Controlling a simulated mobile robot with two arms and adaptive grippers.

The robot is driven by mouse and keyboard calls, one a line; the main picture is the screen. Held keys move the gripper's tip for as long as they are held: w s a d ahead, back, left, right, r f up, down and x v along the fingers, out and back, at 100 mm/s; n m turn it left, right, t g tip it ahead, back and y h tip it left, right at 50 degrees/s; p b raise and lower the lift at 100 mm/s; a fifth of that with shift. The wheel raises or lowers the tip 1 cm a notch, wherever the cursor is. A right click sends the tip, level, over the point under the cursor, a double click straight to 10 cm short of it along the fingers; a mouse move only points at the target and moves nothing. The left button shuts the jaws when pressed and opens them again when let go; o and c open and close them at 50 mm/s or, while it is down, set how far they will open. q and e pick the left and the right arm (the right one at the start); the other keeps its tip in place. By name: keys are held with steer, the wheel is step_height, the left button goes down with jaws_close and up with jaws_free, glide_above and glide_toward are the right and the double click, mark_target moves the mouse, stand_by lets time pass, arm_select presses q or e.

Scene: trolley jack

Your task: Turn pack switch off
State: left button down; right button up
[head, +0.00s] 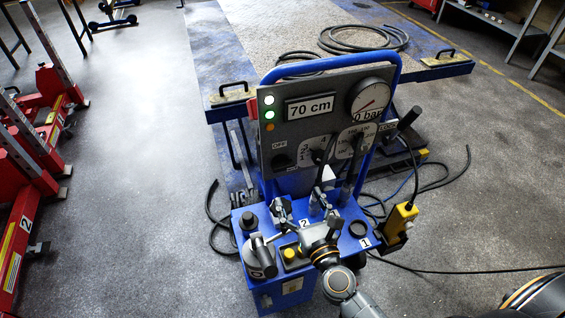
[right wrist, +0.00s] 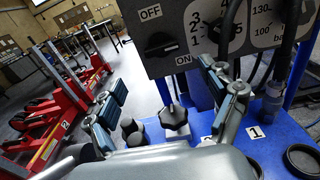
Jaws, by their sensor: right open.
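The switch knob (head: 283,160), black and marked OFF above and ON below, is at the lower left of the grey control panel (head: 330,82). It shows larger in the right wrist view (right wrist: 161,46); I cannot tell which label it points to. My right gripper (head: 300,206) is open and empty, below and in front of the panel, over the blue cart top. In the right wrist view its fingers (right wrist: 165,95) are spread wide, with the switch knob beyond and above them, apart from both. My left gripper is not in view.
The blue cart (head: 283,287) carries a black star knob (right wrist: 174,118), a yellow button (head: 290,253) and short levers near my gripper. A yellow pendant (head: 400,220) hangs at its right. Red jacks (head: 35,180) stand left; clear floor lies between.

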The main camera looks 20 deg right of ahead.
mark_target(285, 168)
steer(key=w+p, duration=0.1)
steer(key=w, duration=0.9)
steer(key=shift+a, duration=0.2)
steer(key=shift+w, duration=0.85)
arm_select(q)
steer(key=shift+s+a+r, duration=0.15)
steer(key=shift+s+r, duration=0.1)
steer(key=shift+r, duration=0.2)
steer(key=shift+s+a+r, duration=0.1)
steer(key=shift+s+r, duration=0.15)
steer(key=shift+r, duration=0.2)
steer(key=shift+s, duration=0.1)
arm_select(e)
steer(key=shift+s, duration=0.1)
steer(key=c, duration=1.2)
